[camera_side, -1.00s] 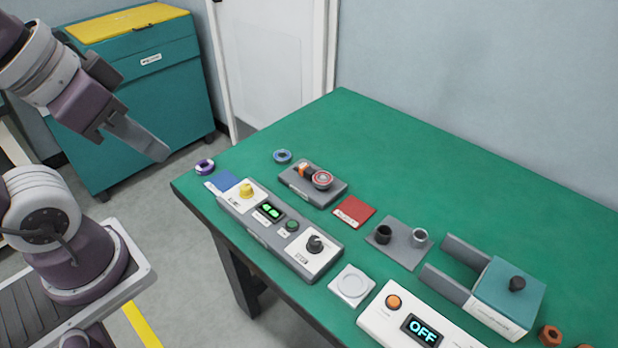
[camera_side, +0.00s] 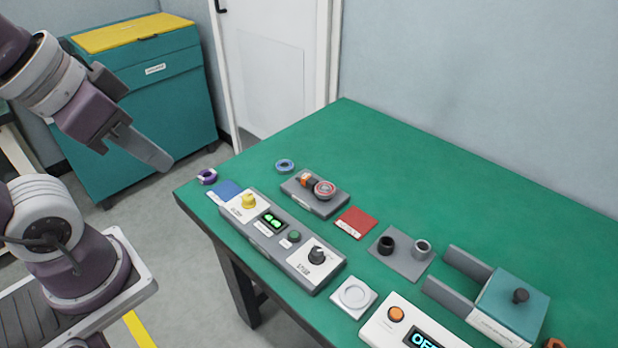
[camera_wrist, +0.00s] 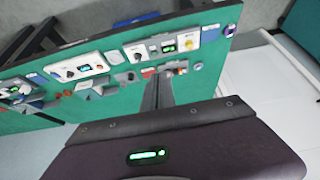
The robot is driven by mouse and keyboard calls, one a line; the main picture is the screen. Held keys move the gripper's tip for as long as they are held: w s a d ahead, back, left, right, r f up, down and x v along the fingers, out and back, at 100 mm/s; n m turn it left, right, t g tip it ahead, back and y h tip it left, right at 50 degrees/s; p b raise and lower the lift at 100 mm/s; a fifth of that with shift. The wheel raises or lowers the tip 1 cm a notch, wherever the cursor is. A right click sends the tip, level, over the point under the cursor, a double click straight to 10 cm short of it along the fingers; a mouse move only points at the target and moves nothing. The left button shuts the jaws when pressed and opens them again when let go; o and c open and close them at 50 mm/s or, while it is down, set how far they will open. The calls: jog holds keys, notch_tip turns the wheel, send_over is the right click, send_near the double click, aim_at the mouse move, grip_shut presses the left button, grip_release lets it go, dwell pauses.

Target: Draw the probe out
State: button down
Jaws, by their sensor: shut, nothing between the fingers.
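My gripper (camera_side: 160,160) is shut and empty, held in the air left of the green table's corner. In the wrist view its fingers (camera_wrist: 158,92) lie together in front of the table. I cannot tell for sure which thing is the probe. A grey block (camera_side: 318,205) near the table's left end carries an orange-and-black piece (camera_side: 306,181) and a red-and-white round piece (camera_side: 325,189). My gripper is clear of all of these.
A long grey control panel (camera_side: 262,246) with a yellow knob, green display and black dial lies along the front edge. A plate (camera_side: 391,268) with two cups, a red card (camera_side: 355,223) and an OFF unit (camera_side: 375,334) stand rightward. The table's back half (camera_side: 430,170) is clear.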

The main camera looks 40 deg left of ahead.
jog(key=c, duration=1.9)
grip_release()
jog(key=shift+c, duration=0.2)
jog(key=o, duration=0.7)
jog(key=w, duration=0.1)
jog(key=w+r+n, duration=0.1)
jog(key=w, duration=0.1)
jog(key=w+n+g, duration=0.1)
jog(key=w, duration=0.1)
jog(key=shift+w+r, duration=0.25)
jog(key=shift+r, duration=0.15)
jog(key=shift+o, duration=0.2)
jog(key=n+g+h, duration=0.4)
jog(key=n+g, duration=0.1)
jog(key=n, duration=1.1)
send_over(305, 176)
jog(key=a, duration=0.3)
notch_tip(305, 176, down, 25)
jog(key=shift+h, duration=0.3)
jog(key=x, duration=0.7)
jog(key=shift+w+f, duration=0.2)
jog(key=shift+f, duration=0.1)
grip_shut()
